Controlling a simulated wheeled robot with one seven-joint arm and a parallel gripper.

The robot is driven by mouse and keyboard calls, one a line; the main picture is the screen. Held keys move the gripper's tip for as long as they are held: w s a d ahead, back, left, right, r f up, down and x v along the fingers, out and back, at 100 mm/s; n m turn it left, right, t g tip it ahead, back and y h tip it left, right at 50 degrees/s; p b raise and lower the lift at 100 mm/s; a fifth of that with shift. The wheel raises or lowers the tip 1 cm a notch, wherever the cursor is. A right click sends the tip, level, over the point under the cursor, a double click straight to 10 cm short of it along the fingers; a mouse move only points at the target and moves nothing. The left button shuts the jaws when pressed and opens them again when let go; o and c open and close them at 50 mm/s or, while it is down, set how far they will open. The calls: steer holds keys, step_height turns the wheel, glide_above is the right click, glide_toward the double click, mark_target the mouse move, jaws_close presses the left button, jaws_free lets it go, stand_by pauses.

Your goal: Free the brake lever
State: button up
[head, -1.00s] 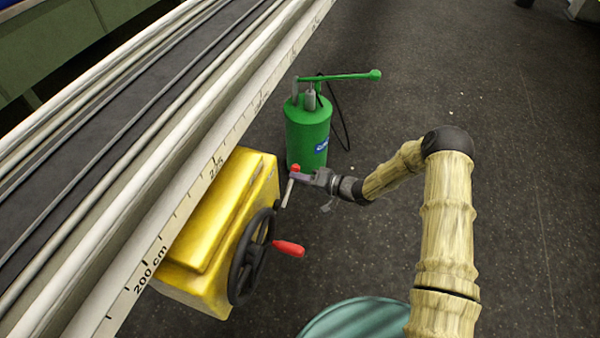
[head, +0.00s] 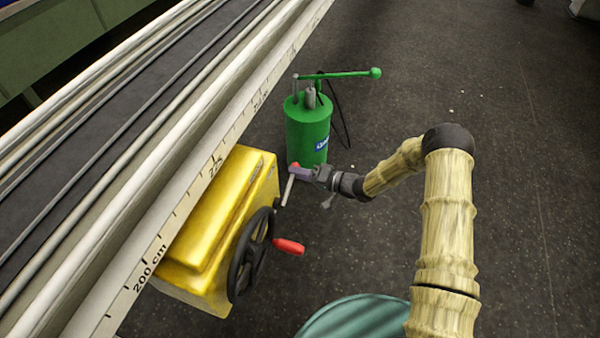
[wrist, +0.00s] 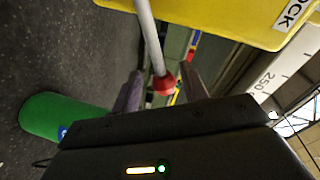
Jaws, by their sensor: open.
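The brake lever (head: 288,190) is a thin pale rod with a red knob (head: 294,166), at the right side of the yellow box (head: 215,235). In the wrist view the rod (wrist: 149,38) runs down from the yellow box to the red knob (wrist: 164,84). My gripper (wrist: 163,88) is open, with one finger on each side of the knob. A gap shows between the knob and the left finger; the right finger is close to it, and I cannot tell whether they touch. In the head view my gripper (head: 297,172) is at the knob, partly overlapping it.
A black handwheel (head: 250,255) with a red handle (head: 289,247) sits on the box's front. A green hand pump (head: 307,130) stands just behind my gripper. The scaled rail (head: 185,205) runs along the left. The floor to the right is clear.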

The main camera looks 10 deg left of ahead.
steer(key=p+v, duration=0.2)
steer(key=v, duration=1.5)
steer(key=shift+d+r, duration=0.15)
